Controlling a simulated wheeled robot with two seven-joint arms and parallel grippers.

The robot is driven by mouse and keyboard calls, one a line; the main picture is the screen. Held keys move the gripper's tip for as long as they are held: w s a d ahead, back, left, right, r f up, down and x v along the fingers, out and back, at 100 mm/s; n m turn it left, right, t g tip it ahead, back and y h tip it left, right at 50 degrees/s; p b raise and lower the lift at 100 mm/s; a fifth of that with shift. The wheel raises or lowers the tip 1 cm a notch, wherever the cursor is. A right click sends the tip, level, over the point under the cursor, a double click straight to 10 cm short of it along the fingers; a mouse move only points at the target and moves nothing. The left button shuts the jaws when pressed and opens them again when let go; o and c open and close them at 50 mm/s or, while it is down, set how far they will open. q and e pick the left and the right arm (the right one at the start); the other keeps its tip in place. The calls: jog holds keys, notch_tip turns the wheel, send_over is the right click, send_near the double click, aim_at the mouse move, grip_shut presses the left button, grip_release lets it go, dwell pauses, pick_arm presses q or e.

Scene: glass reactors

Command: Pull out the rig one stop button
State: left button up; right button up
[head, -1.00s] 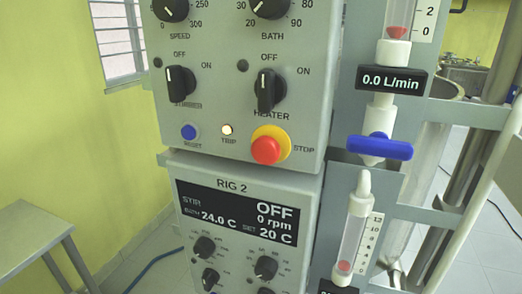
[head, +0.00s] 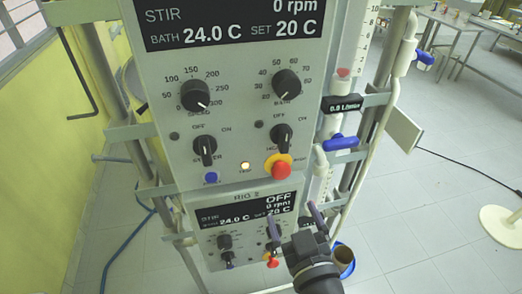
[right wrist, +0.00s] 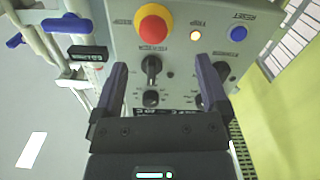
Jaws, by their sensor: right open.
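The red stop button (head: 281,170) with its yellow collar sits at the lower right of the upper control box (head: 235,140). It also shows in the right wrist view (right wrist: 152,30), upside down, beyond the fingertips. My right gripper (head: 293,220) is open and empty, below and in front of the button, over the RIG 2 box (head: 212,203). In the right wrist view its two purple fingers (right wrist: 160,72) stand apart and do not touch the button. Whether the button is pressed in or out cannot be told. My left gripper is not in view.
The trip lamp (head: 245,166) is lit beside a blue reset button (head: 210,178). A blue valve handle (head: 340,143) and frame rails stand to the right. The RIG 2 box has its own red button (head: 272,262). Open floor lies to the right.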

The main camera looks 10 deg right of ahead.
aim_at(283, 175)
jog(key=w, duration=0.1)
jog(key=w+r+p, duration=0.1)
jog(key=w, duration=0.1)
jog(key=w+d+p, duration=0.1)
jog(key=shift+w+r, duration=0.2)
jog(key=shift+w, duration=0.1)
jog(key=w, duration=0.4)
jog(key=shift+w+a+f+p, duration=0.2)
jog(key=shift+w+a+p, duration=0.05)
jog(key=shift+w+p, duration=0.15)
jog(key=shift+w+d+f, duration=0.1)
jog(key=shift+w, duration=0.25)
jog(key=shift+c, duration=0.4)
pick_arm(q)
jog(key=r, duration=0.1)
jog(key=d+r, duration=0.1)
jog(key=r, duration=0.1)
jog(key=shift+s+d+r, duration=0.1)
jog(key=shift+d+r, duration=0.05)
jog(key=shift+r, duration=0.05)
pick_arm(e)
grip_shut()
